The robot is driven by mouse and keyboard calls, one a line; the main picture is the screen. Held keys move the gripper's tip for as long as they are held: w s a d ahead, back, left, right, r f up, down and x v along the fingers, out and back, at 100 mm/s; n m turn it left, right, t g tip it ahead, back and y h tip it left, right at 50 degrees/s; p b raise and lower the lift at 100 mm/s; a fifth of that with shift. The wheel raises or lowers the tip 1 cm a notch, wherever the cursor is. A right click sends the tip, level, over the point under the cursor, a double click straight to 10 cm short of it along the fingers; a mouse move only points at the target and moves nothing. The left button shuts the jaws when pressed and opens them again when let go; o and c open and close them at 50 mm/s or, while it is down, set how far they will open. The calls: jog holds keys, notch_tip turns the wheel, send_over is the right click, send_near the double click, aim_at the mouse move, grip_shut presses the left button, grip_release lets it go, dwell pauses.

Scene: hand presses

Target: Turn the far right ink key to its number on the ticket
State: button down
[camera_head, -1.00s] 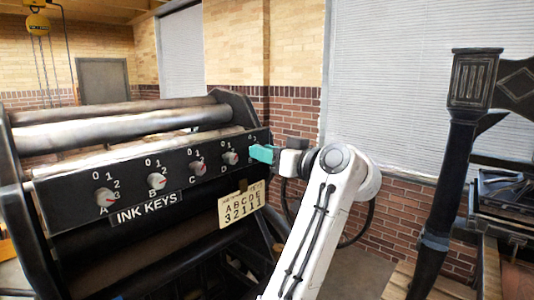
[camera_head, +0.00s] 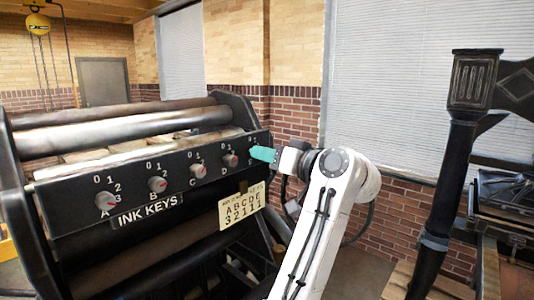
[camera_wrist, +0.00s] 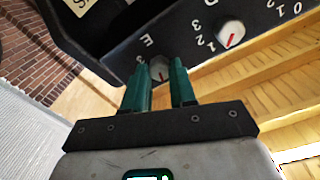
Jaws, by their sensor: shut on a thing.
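The far right ink key, E, is a pale round knob with a red mark (camera_wrist: 158,68); in the wrist view it sits between the two teal fingers of my gripper (camera_wrist: 159,85). The gripper is shut on this key. In the head view, the gripper (camera_head: 262,154) reaches the right end of the black key panel and hides the knob. The key's exact pointer reading is hard to tell. The ticket (camera_head: 242,206) hangs below the panel and reads A B C D E over 3 2 1 1 1, so E has 1.
Key D (camera_head: 230,160) is the close neighbour on the left, and also shows in the wrist view (camera_wrist: 230,34). Keys C (camera_head: 197,171), B (camera_head: 157,185) and A (camera_head: 105,201) follow leftward. Another black press (camera_head: 450,150) stands at the right.

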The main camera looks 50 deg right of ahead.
jog(key=m+p, duration=0.1)
jog(key=m, duration=0.3)
jog(key=shift+m+p, duration=0.3)
jog(key=shift+p, duration=0.05)
jog(key=shift+m, duration=0.3)
jog(key=c, duration=0.9)
grip_release()
jog(key=s+b, duration=0.2)
jog(key=s, duration=0.8)
jog(key=shift+s+r, duration=0.1)
jog(key=shift+s, duration=0.3)
jog(key=shift+d, duration=0.1)
